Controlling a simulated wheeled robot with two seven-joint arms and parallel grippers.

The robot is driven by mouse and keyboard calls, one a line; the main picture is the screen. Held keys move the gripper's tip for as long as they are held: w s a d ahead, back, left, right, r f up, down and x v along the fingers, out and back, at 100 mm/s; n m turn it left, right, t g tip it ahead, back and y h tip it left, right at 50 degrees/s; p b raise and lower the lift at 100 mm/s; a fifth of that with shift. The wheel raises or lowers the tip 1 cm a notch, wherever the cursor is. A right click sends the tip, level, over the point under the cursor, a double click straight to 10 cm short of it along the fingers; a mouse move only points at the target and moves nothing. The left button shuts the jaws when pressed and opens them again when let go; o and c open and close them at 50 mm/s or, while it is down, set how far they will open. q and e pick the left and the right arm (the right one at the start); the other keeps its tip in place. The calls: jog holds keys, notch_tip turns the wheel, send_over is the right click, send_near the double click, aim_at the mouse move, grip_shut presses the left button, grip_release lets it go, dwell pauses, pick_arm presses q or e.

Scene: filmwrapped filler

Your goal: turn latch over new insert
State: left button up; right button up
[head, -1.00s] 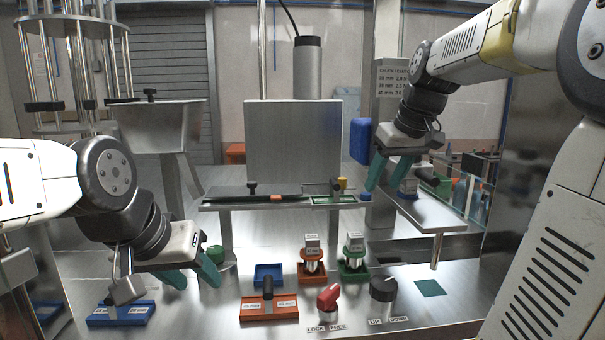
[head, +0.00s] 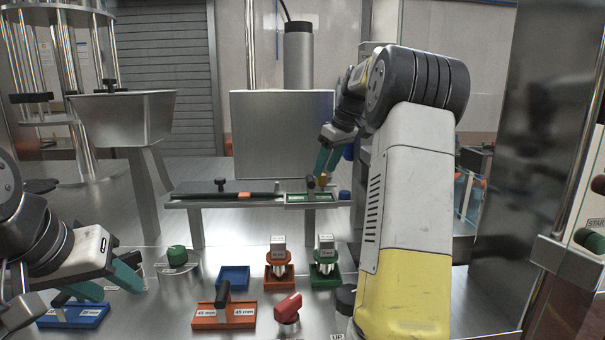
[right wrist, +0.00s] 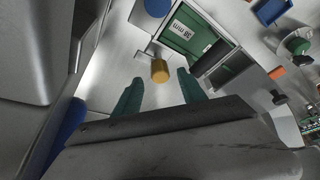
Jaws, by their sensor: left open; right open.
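A green insert marked 36 or 38 mm (right wrist: 188,32) lies in a metal seat at the right end of the rail; it also shows in the head view (head: 307,198). A brass latch knob (right wrist: 160,70) on a thin metal arm stands beside the insert. The arm does not clearly lie across the insert. My right gripper (right wrist: 160,77) is open, with a teal finger on each side of the knob and its tips close to it. In the head view the right gripper (head: 326,170) is above the rail end. My left gripper (head: 118,284) is open and empty at the lower left.
A blue insert block (head: 75,318), an orange 45 mm block (head: 222,320), an empty blue tray (head: 233,278) and orange (head: 279,279) and green (head: 325,277) stands sit on the bench. A red knob (head: 288,308) is in front. A large grey box (head: 282,135) rises behind the rail.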

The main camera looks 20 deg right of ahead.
jog(key=shift+x, duration=1.35)
grip_shut()
